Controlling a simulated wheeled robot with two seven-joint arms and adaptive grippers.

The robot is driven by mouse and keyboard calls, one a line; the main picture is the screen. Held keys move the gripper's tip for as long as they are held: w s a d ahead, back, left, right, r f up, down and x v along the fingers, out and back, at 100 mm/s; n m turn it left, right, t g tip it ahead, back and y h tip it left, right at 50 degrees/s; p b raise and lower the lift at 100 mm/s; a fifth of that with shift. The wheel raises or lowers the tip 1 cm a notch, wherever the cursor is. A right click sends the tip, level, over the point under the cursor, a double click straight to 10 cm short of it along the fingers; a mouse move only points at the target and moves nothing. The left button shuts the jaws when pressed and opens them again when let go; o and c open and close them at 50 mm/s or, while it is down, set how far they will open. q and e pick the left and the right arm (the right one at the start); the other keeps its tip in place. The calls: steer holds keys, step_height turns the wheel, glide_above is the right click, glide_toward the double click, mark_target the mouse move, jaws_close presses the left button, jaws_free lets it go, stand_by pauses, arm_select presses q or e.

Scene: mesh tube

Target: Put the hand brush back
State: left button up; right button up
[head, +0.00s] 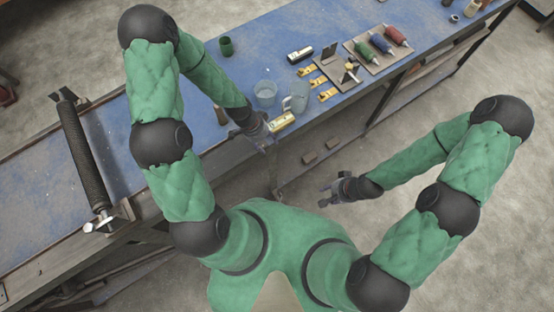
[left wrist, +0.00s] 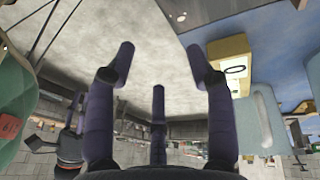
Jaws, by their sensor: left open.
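No hand brush can be picked out with certainty. A small black-and-white object (head: 300,54) and a dark flat piece (head: 329,52) lie on the blue bench; either is too small to identify. My left gripper (head: 268,138) is open at the bench's front edge, beside a yellow block-like item (head: 281,122). My right gripper (head: 326,195) is empty over the floor, fingers apart.
A clear beaker (head: 265,91) and a grey-blue jug (head: 297,97) stand close to the left gripper. A black mesh tube (head: 82,155) lies at the left.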

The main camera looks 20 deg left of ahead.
arm_select(q)
steer(key=s+d+f+n, duration=0.4)
steer(key=s+d+n, duration=0.3)
steer(key=s+n, duration=0.3)
steer(key=shift+s+d+f, duration=0.15)
steer(key=shift+d, duration=0.2)
step_height(320, 180, down, 21)
steer(key=b, duration=2.1)
steer(key=shift+f, duration=0.15)
